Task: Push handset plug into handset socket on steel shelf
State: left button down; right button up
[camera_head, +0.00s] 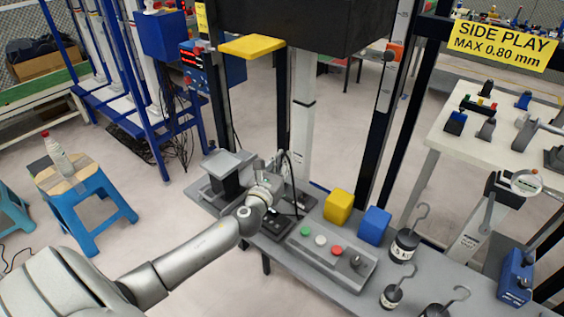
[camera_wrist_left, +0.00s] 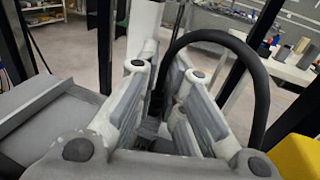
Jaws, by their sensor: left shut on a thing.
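My left gripper (camera_head: 278,172) is over the far left part of the grey steel shelf (camera_head: 325,292). Its fingers (camera_wrist_left: 158,112) are shut on the handset plug, which is mostly hidden between them. A black cable (camera_wrist_left: 262,88) arcs up from between the fingers and down to the right; it also shows in the head view (camera_head: 294,180). A dark box (camera_head: 274,230) lies on the shelf just below and in front of the gripper. I cannot make out the handset socket, nor tell whether the plug touches it. My right gripper is not in view.
A grey button panel (camera_head: 330,258), a yellow block (camera_head: 339,206), a blue block (camera_head: 374,225) and hooked weights (camera_head: 404,246) stand to the right on the shelf. A grey metal stand (camera_head: 228,165) is close left of the gripper. Dark uprights (camera_head: 385,125) rise behind.

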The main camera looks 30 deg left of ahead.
pick_arm(q)
jog(key=shift+f+b, duration=0.55)
jog(key=shift+f, duration=0.2)
jog(key=c, duration=1.5)
grip_release()
jog(key=v, duration=1.2)
